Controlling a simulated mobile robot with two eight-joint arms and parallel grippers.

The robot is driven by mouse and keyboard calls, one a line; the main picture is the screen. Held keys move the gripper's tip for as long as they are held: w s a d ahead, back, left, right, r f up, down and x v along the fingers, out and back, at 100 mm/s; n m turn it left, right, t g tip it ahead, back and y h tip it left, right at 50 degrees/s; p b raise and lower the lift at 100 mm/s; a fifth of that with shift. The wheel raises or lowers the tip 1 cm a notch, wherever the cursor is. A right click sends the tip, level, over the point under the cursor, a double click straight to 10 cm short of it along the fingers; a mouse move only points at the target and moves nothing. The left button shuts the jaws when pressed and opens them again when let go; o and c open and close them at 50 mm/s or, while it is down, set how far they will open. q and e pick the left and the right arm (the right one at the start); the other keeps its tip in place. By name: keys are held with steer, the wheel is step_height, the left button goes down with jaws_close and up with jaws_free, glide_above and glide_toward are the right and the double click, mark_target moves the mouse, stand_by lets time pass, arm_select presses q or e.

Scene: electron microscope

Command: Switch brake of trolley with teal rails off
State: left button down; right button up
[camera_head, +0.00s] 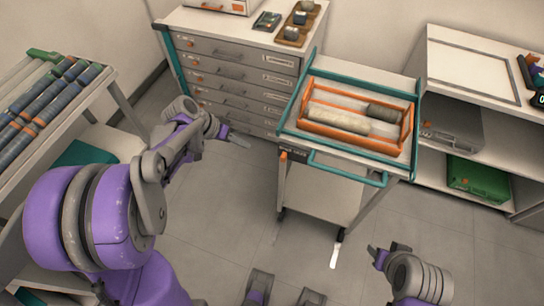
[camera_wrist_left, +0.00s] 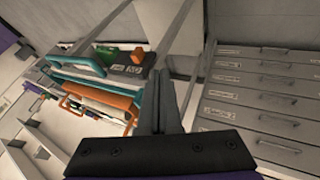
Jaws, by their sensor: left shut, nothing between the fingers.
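The trolley with teal rails (camera_head: 282,128) stands right of centre in the head view, with an orange-framed tray on top. A dark panel (camera_head: 292,154) with a small orange part sits at its front left corner. In the left wrist view this panel (camera_wrist_left: 125,70) shows a green part (camera_wrist_left: 105,48), an orange part (camera_wrist_left: 138,55) and a label. I cannot tell the brake's setting. My left gripper (camera_head: 241,140) is shut and empty, left of the panel and apart from it; its fingers (camera_wrist_left: 160,88) show in the wrist view. My right gripper (camera_head: 374,256) is low at right, its jaws unclear.
A drawer cabinet (camera_head: 235,62) stands behind my left gripper. A rack with dark rolls (camera_head: 50,95) is at left. A shelf unit with a green case (camera_head: 478,178) is at right. A pale strip (camera_head: 335,253) lies near the trolley's front wheel.

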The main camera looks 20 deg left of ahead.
mark_target(284, 157)
arm_select(q)
steer(key=shift+w+a+f, duration=0.15)
steer(key=shift+w+a, duration=0.05)
steer(key=w+d+f, duration=0.3)
steer(key=d+f, duration=0.5)
steer(key=shift+w+d+b, duration=0.35)
steer(key=shift+b, duration=0.05)
stand_by(0.3)
